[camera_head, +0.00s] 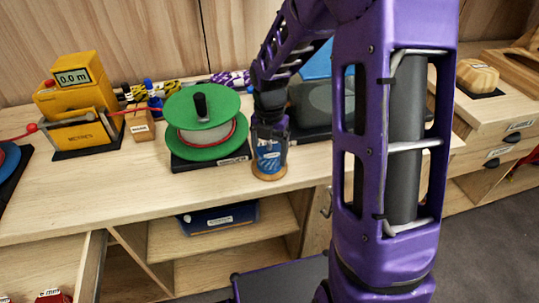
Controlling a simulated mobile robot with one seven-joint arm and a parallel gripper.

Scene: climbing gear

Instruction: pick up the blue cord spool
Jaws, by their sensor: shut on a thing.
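The blue cord spool (268,158) stands upright near the front edge of the wooden counter (95,197). It has a wooden bottom flange and a small white label. My gripper (270,140) comes down on it from above and is shut on its upper part. The spool's top is hidden by my gripper. I cannot tell if its base touches the counter or is just above it.
A large green reel (205,125) on a dark base stands close to the left of the spool. A yellow meter (75,100) is farther left. A grey rounded object (312,103) stands behind, partly hidden by my arm. An open drawer (75,262) juts out at lower left.

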